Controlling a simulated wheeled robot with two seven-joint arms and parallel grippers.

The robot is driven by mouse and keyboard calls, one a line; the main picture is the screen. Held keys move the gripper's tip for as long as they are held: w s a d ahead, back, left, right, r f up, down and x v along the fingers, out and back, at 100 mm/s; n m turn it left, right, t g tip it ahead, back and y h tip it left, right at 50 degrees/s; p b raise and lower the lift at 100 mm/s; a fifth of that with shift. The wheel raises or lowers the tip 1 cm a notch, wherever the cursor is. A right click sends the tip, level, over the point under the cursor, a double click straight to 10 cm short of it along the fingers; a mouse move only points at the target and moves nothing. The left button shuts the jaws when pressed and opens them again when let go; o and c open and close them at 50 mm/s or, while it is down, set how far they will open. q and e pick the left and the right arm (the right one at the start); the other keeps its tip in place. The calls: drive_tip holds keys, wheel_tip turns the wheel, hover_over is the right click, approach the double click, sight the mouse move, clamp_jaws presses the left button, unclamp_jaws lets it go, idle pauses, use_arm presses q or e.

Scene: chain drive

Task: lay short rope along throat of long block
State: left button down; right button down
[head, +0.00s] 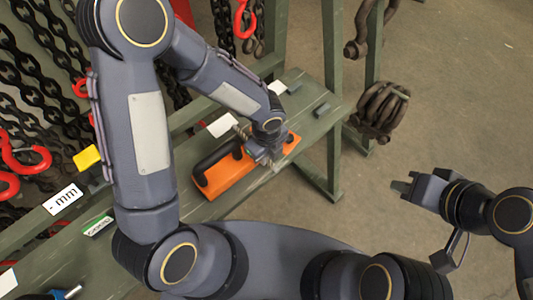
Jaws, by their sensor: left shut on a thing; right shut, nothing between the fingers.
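A long orange block (228,182) lies on the green bench, running from lower left to upper right. A dark, thick, short rope (214,159) lies over the block's left half, and its left end bends down at the block's left end. My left gripper (266,160) is over the block's right half, shut on the right part of the rope; the fingers and wrist hide the grip and much of the block's throat. I cannot tell how deep the rope sits. My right gripper (402,187) is shut and empty, out over the floor right of the bench.
Black chains and red hooks (27,160) hang at the left. A dark coiled knot (380,110) hangs beyond the bench's right post.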

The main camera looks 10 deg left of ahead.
sight(245, 157)
use_arm(q)
drive_tip(key=shift+f+b, duration=0.3)
drive_tip(key=shift+f, duration=0.15)
drive_tip(key=c, duration=1.3)
unclamp_jaws()
